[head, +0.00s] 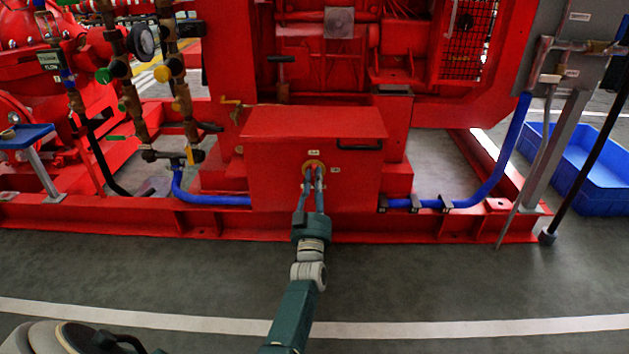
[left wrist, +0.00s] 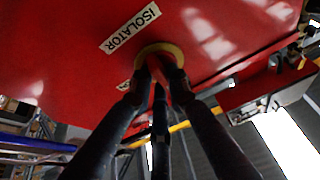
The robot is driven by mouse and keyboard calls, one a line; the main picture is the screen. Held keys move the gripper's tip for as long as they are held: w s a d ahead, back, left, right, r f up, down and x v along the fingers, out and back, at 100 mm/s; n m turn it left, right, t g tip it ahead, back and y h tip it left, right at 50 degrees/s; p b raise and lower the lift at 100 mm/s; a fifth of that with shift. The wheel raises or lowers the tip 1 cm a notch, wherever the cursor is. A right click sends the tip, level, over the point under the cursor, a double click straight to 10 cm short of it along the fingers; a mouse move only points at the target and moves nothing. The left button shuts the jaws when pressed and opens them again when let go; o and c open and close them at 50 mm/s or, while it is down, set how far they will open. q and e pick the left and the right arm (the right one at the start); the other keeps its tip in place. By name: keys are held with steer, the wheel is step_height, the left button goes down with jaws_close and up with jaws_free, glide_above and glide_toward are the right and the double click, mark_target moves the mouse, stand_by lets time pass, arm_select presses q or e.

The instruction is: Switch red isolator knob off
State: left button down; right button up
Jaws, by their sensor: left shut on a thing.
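The red isolator knob (left wrist: 158,67) sits in a round yellow plate (left wrist: 178,52) on the front of a red box (head: 270,165). In the head view the yellow plate (head: 315,165) shows above my fingertips, and the knob is mostly hidden by them. An ISOLATOR label (left wrist: 130,27) is beside the plate in the left wrist view. My left gripper (head: 314,178) reaches the box front from below and is shut on the knob, with dark fingers (left wrist: 158,80) on either side of it. The knob's exact angle is hard to tell. My right gripper is not in view.
A black handle (head: 360,145) is on the box to the right of the knob. Blue hoses (head: 470,195) run low on both sides. Brass valves and a gauge (head: 143,41) stand at the left. A blue bin (head: 575,175) is at the right. The floor in front is clear.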

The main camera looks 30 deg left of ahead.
arm_select(q)
steer(key=shift+f+n, duration=0.15)
steer(key=shift+n, duration=0.15)
steer(key=c, duration=1.9)
jaws_free()
steer(key=shift+c, duration=0.2)
step_height(320, 180, up, 10)
steer(key=shift+r, duration=0.1)
